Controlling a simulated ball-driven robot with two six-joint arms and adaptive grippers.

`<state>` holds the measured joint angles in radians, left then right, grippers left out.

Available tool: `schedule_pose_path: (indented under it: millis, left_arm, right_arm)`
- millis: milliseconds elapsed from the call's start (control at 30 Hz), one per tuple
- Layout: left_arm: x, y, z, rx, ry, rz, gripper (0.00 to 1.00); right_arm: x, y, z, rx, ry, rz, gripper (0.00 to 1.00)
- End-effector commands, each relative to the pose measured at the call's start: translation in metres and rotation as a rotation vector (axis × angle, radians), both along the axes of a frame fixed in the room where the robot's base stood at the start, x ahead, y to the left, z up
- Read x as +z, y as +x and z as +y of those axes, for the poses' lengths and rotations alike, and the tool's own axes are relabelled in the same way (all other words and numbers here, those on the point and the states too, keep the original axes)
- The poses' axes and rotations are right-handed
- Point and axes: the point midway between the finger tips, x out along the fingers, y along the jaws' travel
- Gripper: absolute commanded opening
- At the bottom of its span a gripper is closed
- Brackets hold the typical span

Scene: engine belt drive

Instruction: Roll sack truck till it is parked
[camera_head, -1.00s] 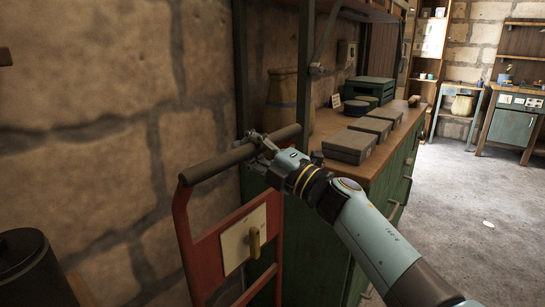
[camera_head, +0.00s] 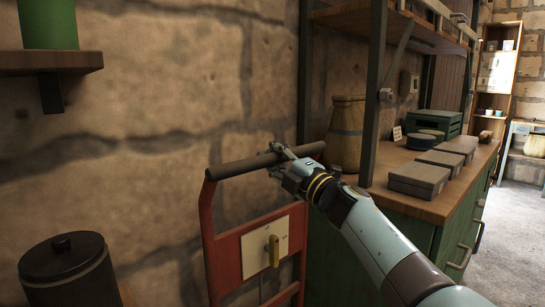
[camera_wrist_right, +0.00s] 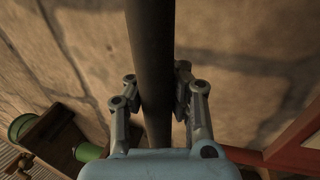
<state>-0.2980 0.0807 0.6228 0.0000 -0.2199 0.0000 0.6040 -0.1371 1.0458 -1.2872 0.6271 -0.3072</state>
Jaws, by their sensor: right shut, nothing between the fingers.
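The red sack truck (camera_head: 209,240) stands upright against the stone wall in the head view, left of the green cabinet. It has a dark handle bar (camera_head: 236,166) across its top and a pale plate (camera_head: 262,247) with a brass-coloured lever. Its lower part and wheels are out of frame. My right gripper (camera_head: 278,156) is at the right part of the handle bar, shut with nothing held. In the right wrist view the dark bar (camera_wrist_right: 151,60) runs down the middle, and the finger links (camera_wrist_right: 157,98) show on either side of it. My left gripper is not in view.
A green cabinet (camera_head: 450,240) with a wooden top, grey boxes (camera_head: 418,178) and a sack-like container (camera_head: 347,135) stands right of the truck. A black canister (camera_head: 66,270) is at lower left, below a wall shelf (camera_head: 50,62). Open floor (camera_head: 510,235) shows at far right.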

Motion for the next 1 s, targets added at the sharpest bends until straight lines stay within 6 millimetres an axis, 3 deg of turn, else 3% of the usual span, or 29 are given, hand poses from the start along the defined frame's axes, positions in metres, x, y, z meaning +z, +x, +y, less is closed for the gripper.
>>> schedule_pose_path:
  millis: [33, 167, 533, 833, 1000]
  left_arm:
    - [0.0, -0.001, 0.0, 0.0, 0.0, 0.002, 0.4]
    - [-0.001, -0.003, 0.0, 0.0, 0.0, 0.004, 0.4]
    - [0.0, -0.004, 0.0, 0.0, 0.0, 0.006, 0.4]
    - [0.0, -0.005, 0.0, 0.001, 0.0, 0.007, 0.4]
    - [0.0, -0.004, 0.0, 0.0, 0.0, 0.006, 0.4]
  right_arm:
    - [-0.008, -0.001, 0.0, -0.001, -0.005, 0.012, 0.0]
    - [-0.008, -0.001, -0.001, -0.001, -0.005, 0.012, 0.01]
    - [-0.004, -0.001, -0.001, 0.0, -0.002, 0.006, 0.49]
    - [-0.003, -0.002, -0.002, -0.001, -0.002, 0.003, 0.49]
    - [-0.009, -0.019, -0.015, -0.001, -0.003, 0.003, 0.49]
